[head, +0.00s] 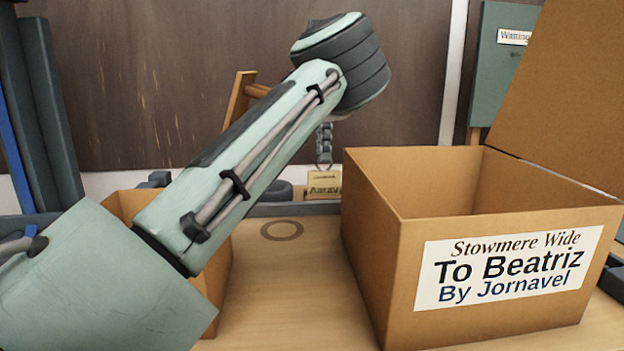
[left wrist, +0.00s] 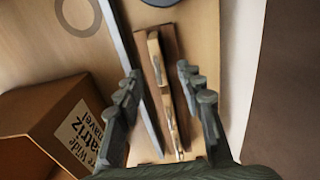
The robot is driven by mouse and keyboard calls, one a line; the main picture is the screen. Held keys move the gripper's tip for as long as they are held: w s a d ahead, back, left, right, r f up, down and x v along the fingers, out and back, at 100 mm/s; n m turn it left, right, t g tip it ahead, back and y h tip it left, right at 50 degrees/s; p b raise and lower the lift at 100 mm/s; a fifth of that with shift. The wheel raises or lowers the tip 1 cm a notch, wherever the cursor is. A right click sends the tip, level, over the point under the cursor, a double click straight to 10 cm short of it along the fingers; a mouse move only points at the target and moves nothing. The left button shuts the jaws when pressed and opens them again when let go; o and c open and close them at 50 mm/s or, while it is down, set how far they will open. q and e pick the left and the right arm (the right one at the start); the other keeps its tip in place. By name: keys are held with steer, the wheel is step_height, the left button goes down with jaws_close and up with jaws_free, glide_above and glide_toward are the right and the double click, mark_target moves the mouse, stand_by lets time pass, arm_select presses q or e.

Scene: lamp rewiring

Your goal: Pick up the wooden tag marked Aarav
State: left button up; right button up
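The wooden tag marked Aarav (head: 324,186) stands at the back of the table, left of the large cardboard box, its lettering facing me in the head view. My left gripper (head: 324,145) points down just above it; only a narrow part of its grey jointed fingers shows below the wrist. In the left wrist view the fingers of the left gripper (left wrist: 160,88) are spread apart. Light wooden pieces (left wrist: 157,60) show nearly edge-on between them, apparently untouched; I cannot read any name there. My right gripper is not in view.
A large open cardboard box (head: 390,245), labelled to Beatriz, stands on the right. A smaller box (head: 222,270) is partly hidden behind my left arm. A flat ring mark (head: 282,230) lies on the table between them. A grey strip (left wrist: 140,75) runs beside the wooden pieces.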

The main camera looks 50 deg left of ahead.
mark_target(324, 171)
arm_select(q)
step_height(324, 171, down, 8)
steer(key=shift+d+r+b, duration=0.15)
steer(key=shift+b, duration=0.3)
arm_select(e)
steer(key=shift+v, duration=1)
arm_select(q)
steer(key=shift+c, duration=0.6)
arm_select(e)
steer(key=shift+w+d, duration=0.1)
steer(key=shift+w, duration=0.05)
arm_select(q)
jaws_close()
